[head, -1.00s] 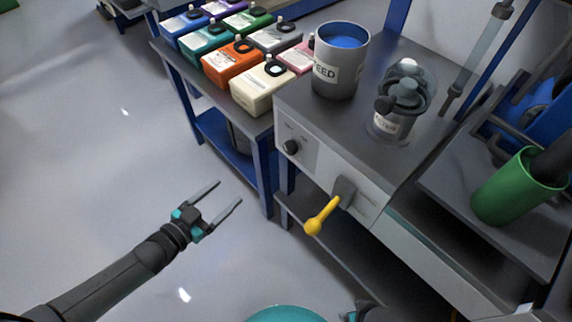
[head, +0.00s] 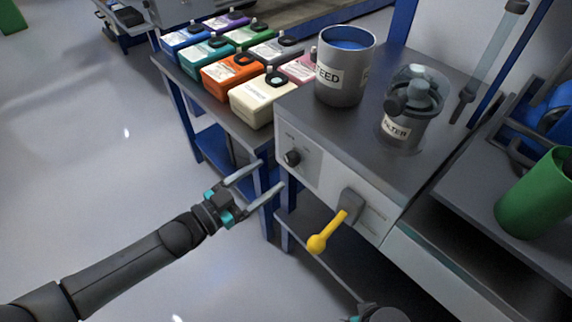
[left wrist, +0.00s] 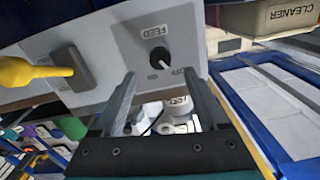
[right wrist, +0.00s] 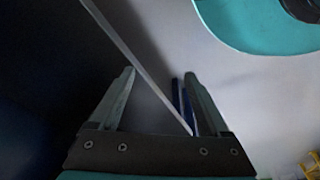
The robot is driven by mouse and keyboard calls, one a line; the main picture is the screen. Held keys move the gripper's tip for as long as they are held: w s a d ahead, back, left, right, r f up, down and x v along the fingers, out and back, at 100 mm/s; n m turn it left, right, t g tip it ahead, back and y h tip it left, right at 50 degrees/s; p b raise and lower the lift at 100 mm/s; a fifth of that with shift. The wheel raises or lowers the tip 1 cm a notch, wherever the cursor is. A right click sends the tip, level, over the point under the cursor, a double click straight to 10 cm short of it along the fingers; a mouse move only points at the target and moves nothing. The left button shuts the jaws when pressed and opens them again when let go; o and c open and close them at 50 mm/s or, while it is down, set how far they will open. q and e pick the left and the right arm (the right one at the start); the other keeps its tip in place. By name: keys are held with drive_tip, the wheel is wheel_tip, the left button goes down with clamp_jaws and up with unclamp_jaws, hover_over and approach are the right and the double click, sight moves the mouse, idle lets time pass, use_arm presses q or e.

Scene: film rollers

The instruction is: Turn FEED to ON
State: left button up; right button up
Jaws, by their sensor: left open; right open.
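The FEED knob (head: 292,158) is a small black dial on the grey front panel of the machine. In the left wrist view the knob (left wrist: 160,58) has a FEED label on one side and OFF lettering near its white pointer line, which points toward OFF. My left gripper (head: 262,182) is open and empty, just left of and below the knob; in the left wrist view its fingertips (left wrist: 160,82) lie close to the knob, not around it. My right gripper (right wrist: 160,80) is open and empty, away from the panel; in the head view only a bit of my right arm shows at the bottom.
A yellow lever (head: 327,232) sticks out of the same panel right of the knob. The FEED can (head: 342,88) and filter pot (head: 405,128) stand on top. Bottles, including a cream one (head: 262,103), stand on the bench at left. Open floor lies left of the bench.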

sight(288, 162)
use_arm(q)
drive_tip(key=b+x, duration=0.1)
drive_tip(key=x, duration=0.4)
drive_tip(key=shift+w+f+b, duration=0.1)
drive_tip(key=shift+b, duration=0.2)
drive_tip(key=shift+x, duration=0.85)
use_arm(e)
drive_tip(key=shift+t, duration=0.4)
drive_tip(key=shift+w+a+r, duration=0.1)
drive_tip(key=shift+w+r, duration=0.3)
drive_tip(key=shift+r, duration=0.3)
drive_tip(key=shift+w+a+r, duration=0.1)
drive_tip(key=shift+w+r, duration=0.35)
drive_tip(key=shift+r, duration=0.3)
drive_tip(key=shift+w+r, duration=0.4)
drive_tip(key=shift+r, duration=0.3)
use_arm(q)
clamp_jaws()
